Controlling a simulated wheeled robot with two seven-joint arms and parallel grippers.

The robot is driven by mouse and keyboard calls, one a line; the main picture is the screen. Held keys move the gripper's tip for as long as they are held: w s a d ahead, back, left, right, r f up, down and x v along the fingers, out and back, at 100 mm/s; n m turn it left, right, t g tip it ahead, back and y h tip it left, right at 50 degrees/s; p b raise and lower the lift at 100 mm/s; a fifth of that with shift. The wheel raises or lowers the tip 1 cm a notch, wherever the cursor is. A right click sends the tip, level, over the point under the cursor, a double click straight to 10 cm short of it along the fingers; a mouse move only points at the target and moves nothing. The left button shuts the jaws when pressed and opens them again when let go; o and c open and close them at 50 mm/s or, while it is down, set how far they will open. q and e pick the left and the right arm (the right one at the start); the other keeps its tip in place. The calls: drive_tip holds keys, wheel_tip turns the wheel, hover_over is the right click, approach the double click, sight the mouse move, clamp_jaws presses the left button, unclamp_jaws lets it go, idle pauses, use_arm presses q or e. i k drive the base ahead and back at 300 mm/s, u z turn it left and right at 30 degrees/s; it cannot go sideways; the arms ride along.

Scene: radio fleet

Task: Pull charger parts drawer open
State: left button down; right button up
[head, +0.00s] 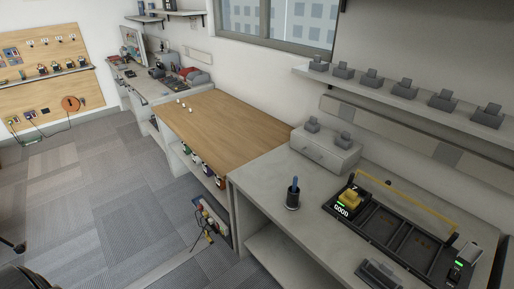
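A grey-white drawer unit (322,153) sits on the grey counter on the right, against the wall. Its front faces the lower left of the picture and shows small dark knobs or pulls. The front looks flush, so the drawer appears shut. Small grey charger-like stands (312,124) rest on top of it. Any label on the front is too small to read. Neither of my grippers is in view.
On the grey counter (275,175) stand a dark pen cup (293,194) and a black compartment tray (385,232) with a yellow device (350,197). A shelf (395,93) hangs above. A wooden worktop (215,130) adjoins. The carpeted floor (130,200) left is mostly clear.

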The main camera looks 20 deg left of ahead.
sight(332, 163)
drive_tip(key=z, duration=0.3)
drive_tip(key=k, duration=1.25)
drive_tip(key=u, duration=0.3)
drive_tip(key=i, duration=0.6)
drive_tip(key=u, duration=0.55)
drive_tip(key=i, duration=0.85)
drive_tip(key=z, duration=0.8)
drive_tip(key=i, duration=0.4)
drive_tip(key=z, duration=0.4)
